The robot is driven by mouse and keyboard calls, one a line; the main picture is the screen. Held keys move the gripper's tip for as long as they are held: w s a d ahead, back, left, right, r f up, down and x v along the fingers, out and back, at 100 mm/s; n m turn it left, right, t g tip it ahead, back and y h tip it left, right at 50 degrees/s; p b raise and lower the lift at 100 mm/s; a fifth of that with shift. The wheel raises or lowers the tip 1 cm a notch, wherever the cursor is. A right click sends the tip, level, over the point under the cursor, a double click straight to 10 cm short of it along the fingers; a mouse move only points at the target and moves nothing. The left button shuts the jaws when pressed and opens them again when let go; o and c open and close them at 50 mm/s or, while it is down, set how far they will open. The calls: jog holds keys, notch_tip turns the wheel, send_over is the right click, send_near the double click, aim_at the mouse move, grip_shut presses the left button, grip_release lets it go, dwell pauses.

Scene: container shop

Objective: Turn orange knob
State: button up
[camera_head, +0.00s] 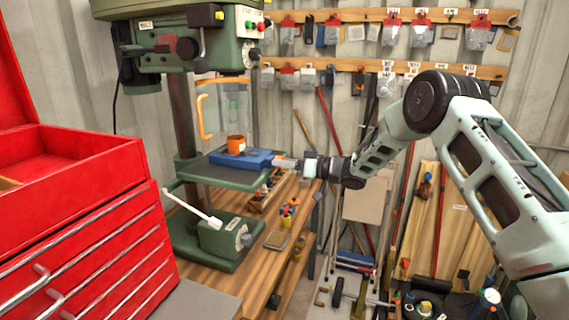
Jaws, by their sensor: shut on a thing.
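An orange cylinder-shaped knob (235,143) stands upright on top of a blue block-like vise (228,160). The vise lies on the dark table (208,174) of a green drill press. My gripper (279,162) reaches in from the right, roughly level, at the right end of the vise. It is shut on a small part at that end, which the fingers mostly hide. The gripper is to the right of the orange knob and apart from it.
The green drill press head (185,40) hangs above. A clear guard with an orange curved edge (204,120) stands behind the vise. A red tool chest (85,230) fills the left. A wooden bench (270,240) holds small items. Tools hang on the wall.

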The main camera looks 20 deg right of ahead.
jog(key=o, duration=1)
jog(key=b+v, duration=0.5)
jog(key=v, duration=1.2)
jog(key=shift+s+d, duration=0.2)
jog(key=w+a+r+m+t+h, duration=0.15)
jog(key=a+h, duration=0.25)
jog(key=a, duration=0.5)
jog(key=s+a+g+h, duration=0.2)
jog(key=s+a+h, duration=0.35)
jog(key=a, duration=0.35)
jog(key=s+a+f+g+h, duration=0.1)
jog(key=s+f+g, duration=0.1)
jog(key=s, duration=1.1)
jog(key=s+a+f+n+g+h, duration=0.1)
jog(key=s+g, duration=0.3)
jog(key=s, duration=0.8)
jog(key=s+a+f+g+h, duration=0.1)
jog(key=s+f+g, duration=0.3)
jog(key=s, duration=0.9)
jog(key=shift+s+a+n+h, duration=0.3)
jog(key=shift+a+n+h, duration=0.1)
jog(key=shift+h, duration=0.35)
